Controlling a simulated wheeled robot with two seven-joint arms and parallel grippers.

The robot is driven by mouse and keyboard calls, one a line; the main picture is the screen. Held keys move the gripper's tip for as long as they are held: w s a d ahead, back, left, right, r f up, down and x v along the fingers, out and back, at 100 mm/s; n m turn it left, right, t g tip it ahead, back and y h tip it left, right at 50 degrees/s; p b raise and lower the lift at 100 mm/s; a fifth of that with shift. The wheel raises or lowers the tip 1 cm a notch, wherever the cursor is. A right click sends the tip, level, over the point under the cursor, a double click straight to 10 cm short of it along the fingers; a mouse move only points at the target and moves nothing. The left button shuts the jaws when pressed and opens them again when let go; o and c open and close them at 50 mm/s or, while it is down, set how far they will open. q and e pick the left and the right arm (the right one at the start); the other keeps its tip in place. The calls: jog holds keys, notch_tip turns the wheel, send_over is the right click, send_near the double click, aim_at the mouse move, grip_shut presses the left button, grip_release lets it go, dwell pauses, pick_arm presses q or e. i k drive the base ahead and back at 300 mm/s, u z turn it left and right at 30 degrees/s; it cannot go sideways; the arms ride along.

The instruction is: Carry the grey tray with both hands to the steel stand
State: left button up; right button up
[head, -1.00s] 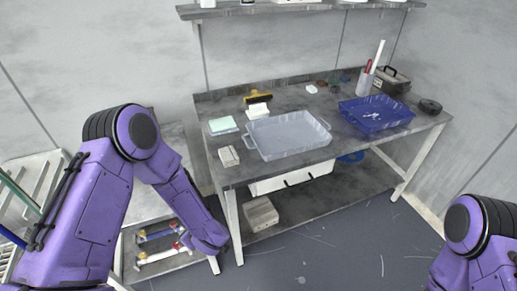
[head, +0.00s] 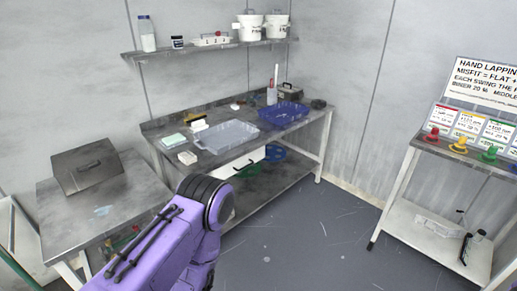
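The grey tray (head: 228,138) is a shallow, pale, see-through-looking rectangular tub. It lies flat on the grey workbench (head: 172,131) against the back wall, with nothing holding it. A low steel-topped stand (head: 62,213) at the left carries a grey metal box; I cannot tell for certain that it is the steel stand named in the task. My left arm comes in at the bottom, well in front of the bench, and its gripper is out of view below. My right arm and gripper are out of view.
A blue tray (head: 290,113) sits right of the grey tray; a white block (head: 187,158) and pale green pad (head: 173,141) sit left. The metal box (head: 88,167) takes up the stand's back half. A white-legged rack (head: 420,222) stands right. The middle floor is clear.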

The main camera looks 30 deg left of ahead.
aim_at(107, 206)
jog(key=z, duration=0.1)
jog(key=i, duration=1.8)
jog(key=u, duration=1.3)
jog(key=i, duration=0.8)
jog(key=u, duration=0.85)
